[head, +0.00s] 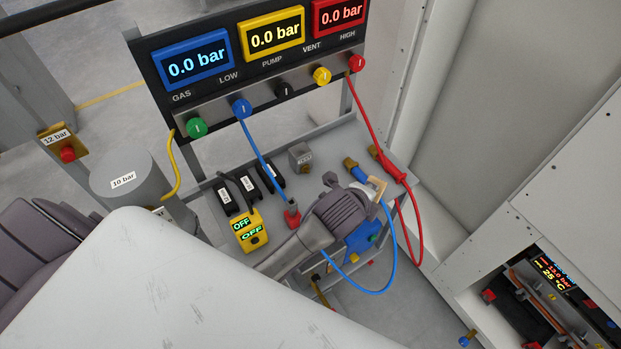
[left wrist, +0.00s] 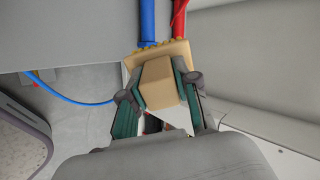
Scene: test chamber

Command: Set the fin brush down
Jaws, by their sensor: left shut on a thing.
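The fin brush shows as a tan block (left wrist: 160,85) between the fingers of my left gripper in the left wrist view. My left gripper (left wrist: 158,92) is shut on it, with a dark green finger on each side. In the head view the brush (head: 377,184) is a small tan patch at the end of my left gripper (head: 367,191), above the right part of the grey bench (head: 335,150). I cannot tell whether the brush touches the bench. My own wrist hides part of the bench and the lower part of the grip. My right gripper is not in view.
A gauge panel (head: 285,80) stands behind the bench. Blue (head: 258,150) and red (head: 368,120) hoses hang from it, close to my gripper. A yellow OFF switch box (head: 247,232) and a small grey block (head: 300,157) stand left of my gripper. A white cabinet (head: 560,190) is at right.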

